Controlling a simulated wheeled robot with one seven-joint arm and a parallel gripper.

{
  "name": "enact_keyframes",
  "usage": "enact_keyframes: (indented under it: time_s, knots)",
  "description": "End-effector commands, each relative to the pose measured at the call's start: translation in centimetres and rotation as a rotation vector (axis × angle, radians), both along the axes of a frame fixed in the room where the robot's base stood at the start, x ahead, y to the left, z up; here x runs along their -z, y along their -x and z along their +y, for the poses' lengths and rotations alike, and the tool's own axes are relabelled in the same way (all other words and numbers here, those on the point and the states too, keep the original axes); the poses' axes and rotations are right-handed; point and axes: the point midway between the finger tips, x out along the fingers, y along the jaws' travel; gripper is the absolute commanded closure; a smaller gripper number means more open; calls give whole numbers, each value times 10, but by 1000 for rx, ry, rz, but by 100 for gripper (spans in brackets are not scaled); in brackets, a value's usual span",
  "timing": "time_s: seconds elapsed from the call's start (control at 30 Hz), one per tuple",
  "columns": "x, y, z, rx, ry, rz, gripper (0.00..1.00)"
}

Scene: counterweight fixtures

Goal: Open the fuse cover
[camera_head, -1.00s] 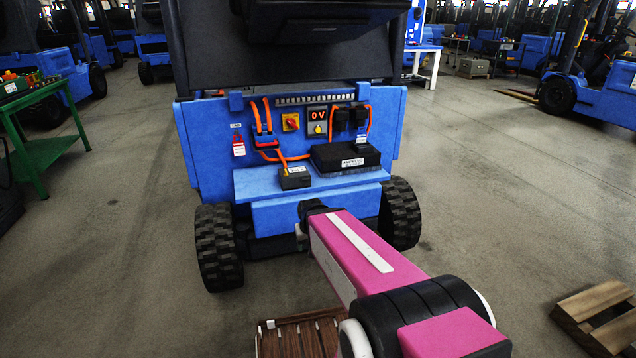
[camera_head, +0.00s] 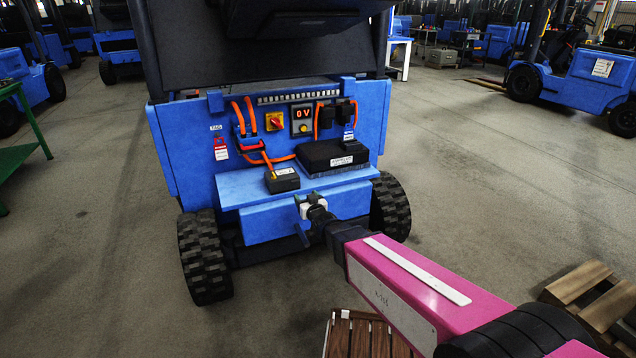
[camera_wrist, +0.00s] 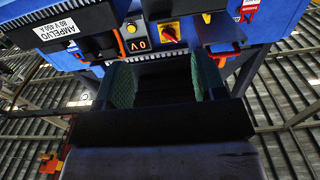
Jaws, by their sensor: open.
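A small dark box with a pale label (camera_head: 282,180), which looks like the fuse box with its cover shut, sits on the blue shelf (camera_head: 238,191) at the truck's rear. An orange cable runs to it. A larger black box (camera_head: 334,157) is to its right; its label reads AMPELVO 80 V 450 A in the wrist view (camera_wrist: 75,27). My gripper (camera_wrist: 158,82) is open and empty, its green-padded fingers apart, facing the truck. In the head view my wrist is in front of the panel below the shelf, and the fingertips are unclear.
Above the shelf are a red-yellow switch (camera_head: 274,121), a 0 V display (camera_head: 302,115), a red connector (camera_head: 250,144) and a red hanging tag (camera_head: 221,149). A wooden pallet (camera_head: 590,300) lies at right.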

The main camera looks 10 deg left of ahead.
Motion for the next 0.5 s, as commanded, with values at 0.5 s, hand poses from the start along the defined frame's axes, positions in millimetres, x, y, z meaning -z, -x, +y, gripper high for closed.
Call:
enact_keyframes:
  time_s: [0.5]
  knots:
    - [0,-49,32,-3,-6,-7,36]
